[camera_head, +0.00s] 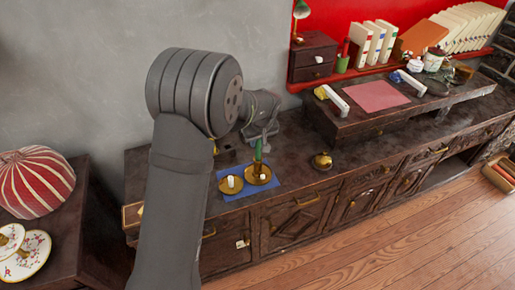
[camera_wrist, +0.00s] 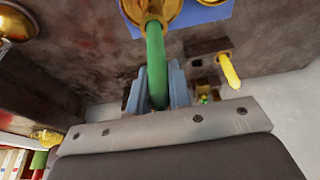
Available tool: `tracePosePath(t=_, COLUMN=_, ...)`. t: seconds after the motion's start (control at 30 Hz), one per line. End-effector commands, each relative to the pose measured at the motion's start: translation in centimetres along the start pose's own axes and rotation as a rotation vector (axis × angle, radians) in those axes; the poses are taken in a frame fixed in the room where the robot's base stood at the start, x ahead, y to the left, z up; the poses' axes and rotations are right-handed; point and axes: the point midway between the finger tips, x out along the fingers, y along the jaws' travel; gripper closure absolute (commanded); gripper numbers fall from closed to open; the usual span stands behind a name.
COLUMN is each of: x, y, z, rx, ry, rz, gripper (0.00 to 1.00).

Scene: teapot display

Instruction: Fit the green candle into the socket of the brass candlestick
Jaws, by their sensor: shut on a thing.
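The green candle (camera_head: 258,151) is upright between the jaws of my gripper (camera_head: 261,136), above the brass candlestick (camera_head: 259,180). In the wrist view the green candle (camera_wrist: 156,55) runs between the two blue-grey fingers of my gripper (camera_wrist: 157,88), which is shut on it. Its far end meets the middle of the brass candlestick (camera_wrist: 134,10) in that view. I cannot tell whether the end is inside the socket or just over it. The candlestick stands on a blue mat (camera_head: 283,180).
A second brass holder with a short white candle (camera_head: 231,182) stands close on the left. A brass bell-like object (camera_head: 322,161) is to the right on the dark cabinet (camera_head: 296,164). A yellow candle-like stick (camera_wrist: 229,70) shows near my gripper in the wrist view. Bare cabinet top lies between mat and bell.

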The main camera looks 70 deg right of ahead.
Motion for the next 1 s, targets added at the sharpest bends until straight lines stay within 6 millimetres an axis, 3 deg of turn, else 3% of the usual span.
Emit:
tracePosePath(t=0.23, x=3.3, y=0.0, z=1.1, rx=0.002, ry=-0.002, rz=-0.002, gripper=1.0)
tracePosePath(t=0.63, x=3.8, y=0.0, z=1.2, rx=0.001, ry=0.0, rz=0.0, gripper=1.0)
tracePosePath(t=0.67, x=3.8, y=0.0, z=1.2, rx=0.001, ry=0.0, rz=0.0, gripper=0.78)
tracePosePath(t=0.77, x=3.8, y=0.0, z=1.2, rx=0.0, ry=0.0, rz=0.0, gripper=0.6)
tracePosePath(t=1.0, x=3.8, y=0.0, z=1.2, rx=0.001, ry=0.0, rz=0.0, gripper=0.6)
